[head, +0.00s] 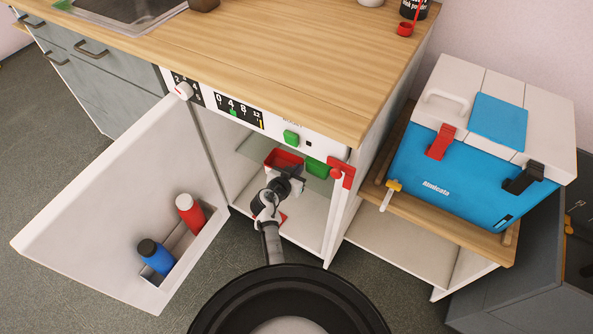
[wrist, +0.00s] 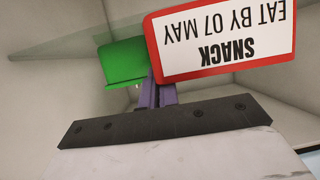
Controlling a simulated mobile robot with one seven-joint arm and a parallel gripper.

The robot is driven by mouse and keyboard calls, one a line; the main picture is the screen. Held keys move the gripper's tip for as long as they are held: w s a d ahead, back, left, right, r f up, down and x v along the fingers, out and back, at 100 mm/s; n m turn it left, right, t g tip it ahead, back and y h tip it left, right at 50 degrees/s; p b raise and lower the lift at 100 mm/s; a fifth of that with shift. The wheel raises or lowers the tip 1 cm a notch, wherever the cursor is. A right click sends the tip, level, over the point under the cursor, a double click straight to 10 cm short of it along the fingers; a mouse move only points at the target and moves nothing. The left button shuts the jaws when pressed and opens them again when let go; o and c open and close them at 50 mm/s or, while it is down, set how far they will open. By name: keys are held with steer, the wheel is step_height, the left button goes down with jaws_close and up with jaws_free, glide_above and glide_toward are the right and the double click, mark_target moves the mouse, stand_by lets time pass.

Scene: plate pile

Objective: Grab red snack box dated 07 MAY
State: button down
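The red snack box (wrist: 222,42) fills the upper right of the wrist view. Its white label reads "SNACK EAT BY 07 MAY", upside down. In the head view a red box (head: 285,158) is inside the open cabinet at the glass shelf, but its label cannot be read there. My gripper (head: 296,180) is inside the cabinet, just below and beside that box. In the wrist view my gripper's purple fingers (wrist: 157,92) look close together at the box's lower left corner, which partly covers them. I cannot tell whether they hold it.
A green box (head: 318,167) is right of the red one and behind the fingers in the wrist view (wrist: 124,62). The open door (head: 105,190) holds a blue bottle (head: 155,257) and a red bottle (head: 189,215). The wooden counter (head: 270,60) is above.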

steer(key=c, duration=1.6)
jaws_free()
steer(key=v, duration=1.3)
steer(key=shift+s+a+r+b, duration=0.15)
steer(key=shift+s+r+b, duration=0.15)
steer(key=shift+b, duration=0.1)
